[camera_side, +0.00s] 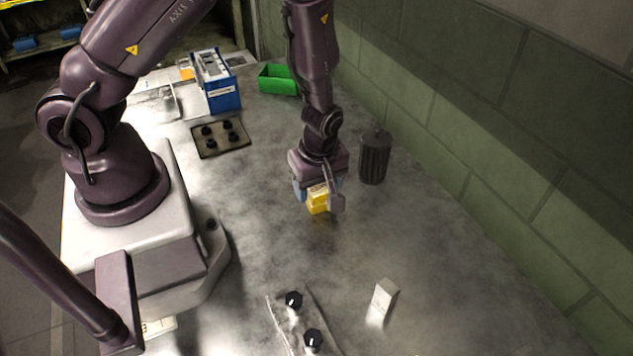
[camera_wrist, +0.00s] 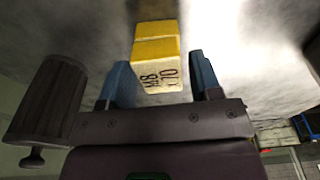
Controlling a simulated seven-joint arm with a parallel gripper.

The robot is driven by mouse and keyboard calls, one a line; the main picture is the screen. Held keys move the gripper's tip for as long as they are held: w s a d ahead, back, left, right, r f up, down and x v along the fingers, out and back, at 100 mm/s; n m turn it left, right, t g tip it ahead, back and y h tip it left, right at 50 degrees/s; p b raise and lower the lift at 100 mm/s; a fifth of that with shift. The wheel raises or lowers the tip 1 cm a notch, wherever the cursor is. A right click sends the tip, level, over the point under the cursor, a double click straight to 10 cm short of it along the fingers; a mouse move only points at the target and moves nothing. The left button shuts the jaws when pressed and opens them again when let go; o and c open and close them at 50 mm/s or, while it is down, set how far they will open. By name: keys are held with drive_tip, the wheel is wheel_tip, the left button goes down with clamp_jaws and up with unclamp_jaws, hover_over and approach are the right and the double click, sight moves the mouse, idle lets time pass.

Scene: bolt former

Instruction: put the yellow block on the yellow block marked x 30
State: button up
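Two yellow blocks sit together under my gripper, touching or nearly so. In the wrist view, the nearer block (camera_wrist: 160,71) has dark lettering that looks like M8 and 10 on its pale face. The other block (camera_wrist: 156,29) lies beyond it, with no readable mark. In the side view, yellow (camera_side: 318,198) shows between my fingers, low over the table. My gripper (camera_wrist: 163,82) has its blue fingers on both sides of the lettered block, with small gaps; it looks open. It also shows in the side view (camera_side: 319,200). No x 30 mark is readable.
A dark ribbed bin (camera_side: 374,158) stands close right of my gripper. A small white box (camera_side: 383,297) and a plate with black knobs (camera_side: 303,322) are in front. A knobbed dark plate (camera_side: 221,138), a blue box (camera_side: 216,82) and a green bin (camera_side: 278,79) are behind.

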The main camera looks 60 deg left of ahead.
drive_tip(key=shift+o, duration=0.4)
drive_tip(key=shift+r, duration=0.1)
drive_tip(key=shift+r, duration=0.3)
wheel_tip(320, 180, up, 11)
drive_tip(key=d, duration=0.1)
wheel_tip(320, 180, up, 11)
drive_tip(key=m+t+h, duration=0.2)
drive_tip(key=m+h, duration=0.1)
drive_tip(key=m, duration=0.5)
hover_over(320, 190)
drive_tip(key=s+d, duration=0.1)
drive_tip(key=s, duration=0.2)
drive_tip(key=s+a+r+m+t+y, duration=0.1)
drive_tip(key=s+a+r+m+t, duration=0.1)
drive_tip(key=s+r+m, duration=0.5)
wheel_tip(320, 190, up, 2)
drive_tip(key=m+t, duration=0.1)
drive_tip(key=m, duration=0.2)
drive_tip(key=shift+s+a+r+t+y, duration=0.2)
drive_tip(key=shift+s+t+y, duration=0.05)
drive_tip(key=shift+t+y, duration=0.05)
